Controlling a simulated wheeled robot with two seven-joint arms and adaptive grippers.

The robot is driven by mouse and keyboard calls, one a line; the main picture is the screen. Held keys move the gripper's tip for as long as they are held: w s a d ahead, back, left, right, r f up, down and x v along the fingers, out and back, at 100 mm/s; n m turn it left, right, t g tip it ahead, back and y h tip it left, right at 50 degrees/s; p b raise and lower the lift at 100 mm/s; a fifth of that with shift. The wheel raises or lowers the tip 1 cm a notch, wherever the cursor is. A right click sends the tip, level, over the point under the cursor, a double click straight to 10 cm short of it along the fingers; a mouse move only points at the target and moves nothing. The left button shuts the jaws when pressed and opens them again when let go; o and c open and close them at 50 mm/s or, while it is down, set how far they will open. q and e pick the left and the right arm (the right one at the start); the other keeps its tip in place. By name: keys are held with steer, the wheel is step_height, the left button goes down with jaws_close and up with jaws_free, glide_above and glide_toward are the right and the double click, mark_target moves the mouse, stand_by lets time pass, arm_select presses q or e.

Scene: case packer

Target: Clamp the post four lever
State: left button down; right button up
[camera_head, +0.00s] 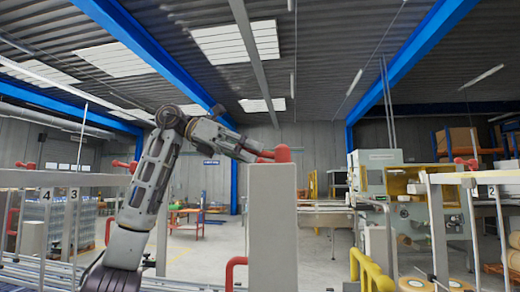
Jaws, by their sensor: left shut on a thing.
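My left arm comes in from the lower left and bends over at the top. My left gripper (252,152) is small in the picture, with its tips at the red lever (282,153) on top of a wide grey post (272,225). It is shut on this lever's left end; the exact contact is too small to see. No number shows on this post. A sign with 4 (45,196) stands at the far left, and a red lever (25,165) shows near it. My right gripper is out of view.
A sign with 3 (74,195) and another red lever (122,165) are at left. A rail with a sign 2 (491,191) and a red lever (467,163) is at right. Yellow bars (370,272) stand low right of the post. A packing machine (378,180) stands behind.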

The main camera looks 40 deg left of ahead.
arm_select(q)
steer(key=shift+a+r+m+h+p, duration=0.3)
steer(key=shift+r+m+h+p, duration=0.2)
steer(key=shift+g, duration=0.3)
steer(key=c, duration=1.6)
jaws_free()
steer(key=shift+o, duration=0.9)
steer(key=shift+s+a+f, duration=0.1)
steer(key=shift+a+f, duration=0.1)
steer(key=shift+a, duration=0.05)
steer(key=shift+d+f, duration=0.1)
steer(key=v, duration=1.2)
